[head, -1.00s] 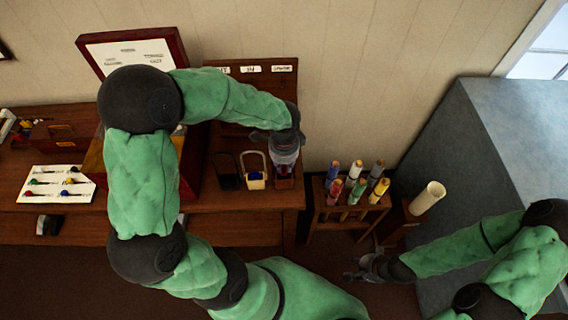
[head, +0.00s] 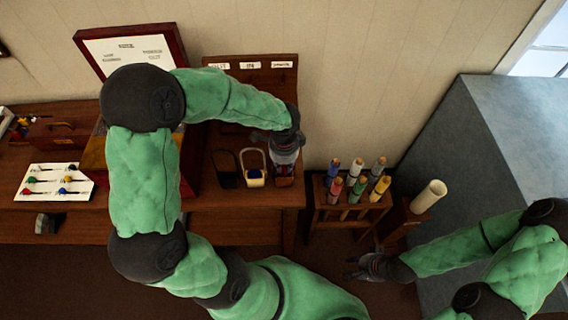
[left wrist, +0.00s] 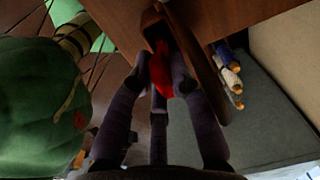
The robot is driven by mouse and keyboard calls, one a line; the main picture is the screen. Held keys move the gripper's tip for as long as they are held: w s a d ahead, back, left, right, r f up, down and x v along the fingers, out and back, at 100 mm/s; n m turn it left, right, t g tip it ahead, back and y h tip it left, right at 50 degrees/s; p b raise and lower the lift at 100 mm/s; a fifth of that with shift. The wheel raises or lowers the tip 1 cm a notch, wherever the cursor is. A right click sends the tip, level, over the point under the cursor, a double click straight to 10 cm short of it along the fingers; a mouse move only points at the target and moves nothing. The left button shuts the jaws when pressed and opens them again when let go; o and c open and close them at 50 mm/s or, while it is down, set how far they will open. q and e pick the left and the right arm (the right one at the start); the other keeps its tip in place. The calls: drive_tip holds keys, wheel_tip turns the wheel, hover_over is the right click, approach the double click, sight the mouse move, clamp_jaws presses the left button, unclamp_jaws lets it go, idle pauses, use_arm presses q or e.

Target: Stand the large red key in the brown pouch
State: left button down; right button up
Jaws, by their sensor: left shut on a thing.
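My left gripper (head: 286,160) is above the right end of the desk, directly over the brown pouch (head: 284,182). In the left wrist view its fingers (left wrist: 160,85) are shut on the large red key (left wrist: 161,68). The key's far end reaches to the dark mouth of the brown pouch (left wrist: 205,75); how deep it sits I cannot tell. In the head view the gripper hides the key. My right gripper (head: 367,267) is low at the right, away from the desk; its fingers are too small to judge.
A wooden rack (head: 345,212) with several coloured rolls is to the right. A white key board (head: 55,185) lies at the far left.

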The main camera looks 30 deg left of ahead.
use_arm(q)
drive_tip(key=shift+f+b, duration=0.65)
drive_tip(key=shift+f, duration=0.35)
drive_tip(key=c, duration=1.1)
unclamp_jaws()
drive_tip(key=shift+o, duration=0.2)
wheel_tip(320, 180, up, 7)
drive_tip(key=p, duration=0.6)
drive_tip(key=shift+s, duration=0.1)
wheel_tip(320, 180, up, 12)
drive_tip(key=shift+s+d, duration=0.2)
